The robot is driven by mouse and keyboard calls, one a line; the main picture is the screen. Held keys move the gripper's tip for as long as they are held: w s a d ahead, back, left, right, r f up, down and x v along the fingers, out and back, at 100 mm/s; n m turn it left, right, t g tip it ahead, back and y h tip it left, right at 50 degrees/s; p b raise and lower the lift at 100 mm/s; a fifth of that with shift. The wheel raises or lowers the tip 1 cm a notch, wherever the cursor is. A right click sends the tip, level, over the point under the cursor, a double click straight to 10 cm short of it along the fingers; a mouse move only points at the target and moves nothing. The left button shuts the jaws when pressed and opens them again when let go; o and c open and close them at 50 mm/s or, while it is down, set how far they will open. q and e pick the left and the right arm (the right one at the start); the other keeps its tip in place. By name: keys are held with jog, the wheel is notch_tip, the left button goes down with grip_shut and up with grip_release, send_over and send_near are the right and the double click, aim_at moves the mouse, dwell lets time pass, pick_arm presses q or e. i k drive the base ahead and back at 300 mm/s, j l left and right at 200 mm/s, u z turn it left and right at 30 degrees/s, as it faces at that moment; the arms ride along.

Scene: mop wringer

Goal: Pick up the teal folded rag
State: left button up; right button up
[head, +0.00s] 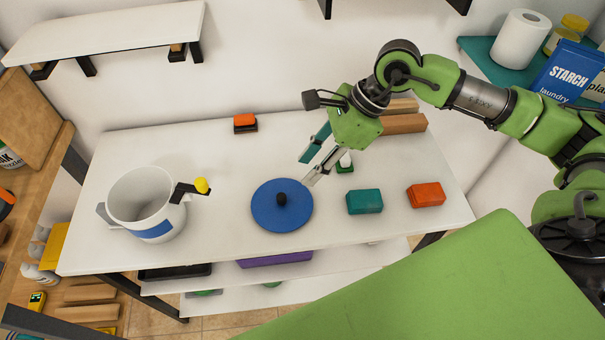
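The teal folded rag (364,202) lies flat as a thick block on the white table, right of the blue round lid. My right gripper (308,172) hangs over the table, up and left of the rag, with its fingers pointing down and left. Its two fingers are spread apart with nothing seen between them. It is apart from the rag; its exact height above the table is hard to tell. The rag is in plain view. My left gripper is not in view.
A blue lid with a dark knob (268,212) lies below my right gripper. A red-orange block (426,195) lies right of the rag. A white bucket (146,210) stands at left. A small green-and-white item (345,164) and brown blocks (404,124) sit behind.

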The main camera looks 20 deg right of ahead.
aim_at(369, 202)
jog(key=z, duration=1.3)
